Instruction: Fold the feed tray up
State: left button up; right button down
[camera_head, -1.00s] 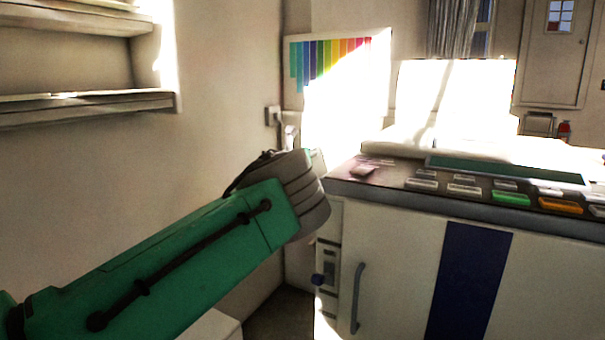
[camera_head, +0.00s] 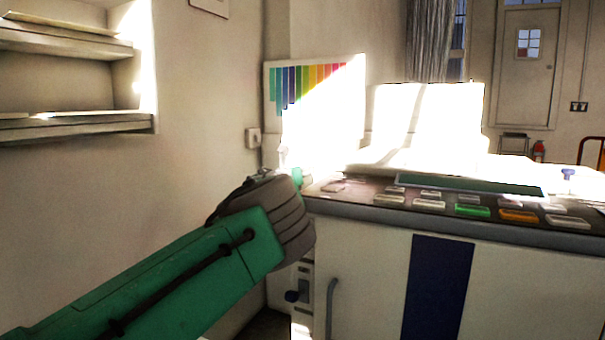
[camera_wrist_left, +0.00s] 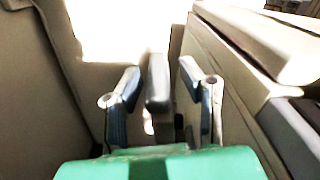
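The copier (camera_head: 380,275) is a white cabinet with a dark blue stripe and a button panel on top. My left arm reaches to its left side in the head view; the wrist hides its own fingers there. In the left wrist view my left gripper (camera_wrist_left: 160,88) has its two fingers spread apart. A grey upright bar (camera_wrist_left: 157,85) stands between them, with gaps visible on both sides. I cannot tell whether this bar is part of the feed tray. No clearly recognisable feed tray shows in the head view. My right gripper is not in view.
The copier's side wall (camera_wrist_left: 228,85) runs close along the right of my left gripper. A wall shelf (camera_head: 75,125) is at the left. A colour chart (camera_head: 315,100) hangs behind, beside a wall switch (camera_head: 254,138). Strong sunlight washes out the copier's top.

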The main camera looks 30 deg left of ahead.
pick_arm(q)
jog(key=shift+r, duration=0.1)
jog(key=s+d, duration=0.1)
jog(key=s, duration=1)
jog(key=shift+s+d, duration=0.15)
jog(key=shift+s, duration=0.25)
